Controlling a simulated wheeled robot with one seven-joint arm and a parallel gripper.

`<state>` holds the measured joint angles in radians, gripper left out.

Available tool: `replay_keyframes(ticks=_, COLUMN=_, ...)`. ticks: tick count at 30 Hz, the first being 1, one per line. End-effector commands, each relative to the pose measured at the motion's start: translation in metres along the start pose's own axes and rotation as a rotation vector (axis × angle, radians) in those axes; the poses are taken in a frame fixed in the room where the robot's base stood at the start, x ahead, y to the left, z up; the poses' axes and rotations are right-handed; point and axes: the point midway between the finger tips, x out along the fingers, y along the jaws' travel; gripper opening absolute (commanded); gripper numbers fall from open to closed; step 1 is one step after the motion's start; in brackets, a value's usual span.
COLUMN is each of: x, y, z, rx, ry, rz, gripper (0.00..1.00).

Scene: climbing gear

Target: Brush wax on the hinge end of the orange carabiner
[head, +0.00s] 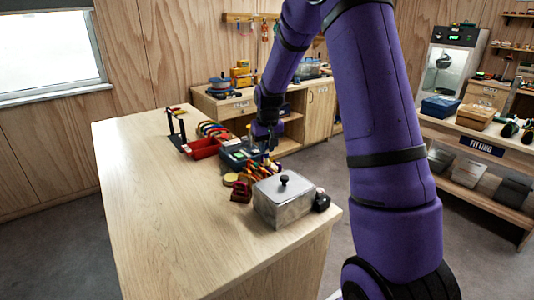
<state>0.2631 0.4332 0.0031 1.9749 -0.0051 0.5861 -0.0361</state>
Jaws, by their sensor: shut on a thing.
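My gripper (265,146), at the end of my purple arm, is over the back right part of the wooden bench, above the dark blue box. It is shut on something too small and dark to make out. Several thin coloured handles (259,168), perhaps brushes, lie or stand between that box and a metal box. Several curved coloured pieces, perhaps carabiners (213,129), stand in a row behind a red tray. I cannot pick out the orange carabiner for sure, nor its hinge end. No wax can be told apart.
The wooden bench (167,222) is bare at the front and left. On it are a red tray (203,148), dark blue box (236,158), lidded metal box (284,200), black stand (177,128), yellow round piece (230,179) and dark red block (241,192).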

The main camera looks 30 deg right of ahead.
Motion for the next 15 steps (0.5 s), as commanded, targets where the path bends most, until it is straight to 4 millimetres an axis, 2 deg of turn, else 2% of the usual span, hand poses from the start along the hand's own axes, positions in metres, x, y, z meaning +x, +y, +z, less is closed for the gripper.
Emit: replay_keyframes(ticks=15, x=-0.045, y=-0.005, z=-0.006, rx=-0.002, ry=0.001, rz=0.000, gripper=0.00)
